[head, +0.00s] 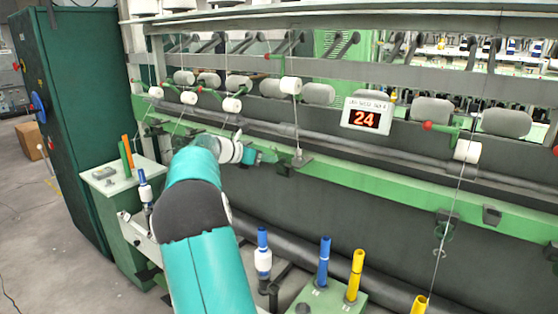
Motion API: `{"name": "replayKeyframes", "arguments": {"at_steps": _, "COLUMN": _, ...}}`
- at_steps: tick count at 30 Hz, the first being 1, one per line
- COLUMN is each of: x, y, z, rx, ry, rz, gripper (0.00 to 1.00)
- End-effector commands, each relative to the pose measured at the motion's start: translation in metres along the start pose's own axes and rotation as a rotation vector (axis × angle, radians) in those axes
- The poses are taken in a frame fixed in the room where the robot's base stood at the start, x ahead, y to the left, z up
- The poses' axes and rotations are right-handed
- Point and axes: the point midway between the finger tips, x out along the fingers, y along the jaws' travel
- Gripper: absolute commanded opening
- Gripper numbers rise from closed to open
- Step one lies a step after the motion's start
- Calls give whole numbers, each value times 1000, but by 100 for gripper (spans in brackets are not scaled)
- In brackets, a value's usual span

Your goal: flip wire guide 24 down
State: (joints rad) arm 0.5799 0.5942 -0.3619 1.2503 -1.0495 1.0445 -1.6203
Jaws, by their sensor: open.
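A white sign with a lit red "24" (366,119) hangs on the spinning frame at the centre right. A small grey metal guide piece (300,158) sits on the green rail left of and below the sign, with a thread running down to it from a white bobbin (291,86). I cannot tell for sure that this is wire guide 24. My teal arm reaches up from the bottom. My gripper (266,157) is small at its end, close to the rail and just left of the grey piece. It is open; its fingertips are hard to make out and nothing shows in it.
The green rail (390,184) runs across the frame, with dark brackets (491,214) at the right. Blue (324,262) and yellow (355,275) tubes stand upright at the lower front. A tall green cabinet (75,120) stands at the left. The floor at the lower left is open.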

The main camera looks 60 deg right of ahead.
Motion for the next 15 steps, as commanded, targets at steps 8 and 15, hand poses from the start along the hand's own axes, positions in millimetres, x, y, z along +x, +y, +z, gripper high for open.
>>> {"name": "replayKeyframes", "arguments": {"at_steps": 8, "x": 52, "y": 1, "z": -1, "rx": 0, "ry": 1, "rz": -2, "gripper": 44}}
{"name": "replayKeyframes", "arguments": {"at_steps": 15, "x": 68, "y": 1, "z": 0, "rx": 1, "ry": 1, "rz": 1, "gripper": 44}}
